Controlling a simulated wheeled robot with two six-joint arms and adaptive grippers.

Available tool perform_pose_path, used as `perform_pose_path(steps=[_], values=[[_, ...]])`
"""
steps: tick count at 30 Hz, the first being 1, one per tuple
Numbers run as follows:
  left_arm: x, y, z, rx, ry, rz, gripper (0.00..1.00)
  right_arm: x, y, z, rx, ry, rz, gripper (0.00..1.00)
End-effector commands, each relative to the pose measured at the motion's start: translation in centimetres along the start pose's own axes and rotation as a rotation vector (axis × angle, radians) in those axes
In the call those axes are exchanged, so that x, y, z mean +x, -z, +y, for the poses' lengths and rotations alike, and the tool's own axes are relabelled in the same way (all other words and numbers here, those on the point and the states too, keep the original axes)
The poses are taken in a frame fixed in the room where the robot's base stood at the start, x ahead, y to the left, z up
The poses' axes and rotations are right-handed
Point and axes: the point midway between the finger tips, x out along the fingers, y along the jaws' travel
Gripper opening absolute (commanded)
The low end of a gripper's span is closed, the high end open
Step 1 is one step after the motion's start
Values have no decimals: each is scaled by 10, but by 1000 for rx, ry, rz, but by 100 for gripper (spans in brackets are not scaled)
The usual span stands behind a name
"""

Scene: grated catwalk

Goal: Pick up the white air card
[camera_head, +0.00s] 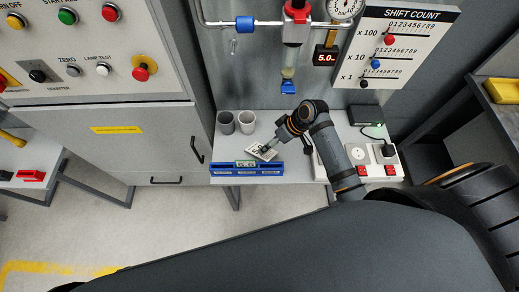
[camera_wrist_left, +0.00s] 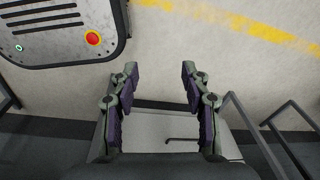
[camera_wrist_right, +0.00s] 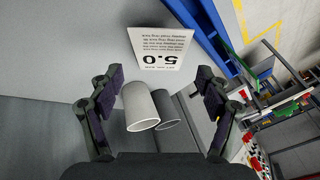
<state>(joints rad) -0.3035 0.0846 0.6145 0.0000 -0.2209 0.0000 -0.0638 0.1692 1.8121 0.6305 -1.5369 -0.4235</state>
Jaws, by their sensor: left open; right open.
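The white air card (camera_head: 258,153) lies on the grey bench behind the blue rack, partly covered by my right gripper in the head view. In the right wrist view the card (camera_wrist_right: 160,50) shows printed lines and a large 5.0, upside down, beyond the fingertips. My right gripper (camera_head: 269,147) is open above the card's right side; its spread fingers also show in the right wrist view (camera_wrist_right: 160,82), with nothing held. My left gripper (camera_wrist_left: 161,72) is open and empty in the left wrist view, over the floor and away from the bench.
A grey cup (camera_head: 226,123) and a white cup (camera_head: 247,123) stand left of the card. The blue rack (camera_head: 230,170) runs along the bench's front edge. A gauge column (camera_head: 297,30) hangs behind. A socket box (camera_head: 359,155) with a black plug stands to the right.

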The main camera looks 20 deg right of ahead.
Motion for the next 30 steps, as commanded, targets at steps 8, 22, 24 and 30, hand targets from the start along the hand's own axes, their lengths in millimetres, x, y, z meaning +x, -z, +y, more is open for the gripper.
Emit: perform_pose_path(steps=[8, 22, 24, 30], values=[[-14, 13, -6, 2, 6, 19, 47, 27, 0, -5, 4, 4, -1, 77], [-14, 8, 5, -3, -7, 11, 47, 52, -2, -3, 0, -2, -1, 68], [-14, 7, 4, -3, -7, 9, 47, 52, -2, -3, 1, -2, -1, 58], [-14, 6, 3, -2, -5, 8, 47, 52, -2, -3, 1, -2, -1, 41]])
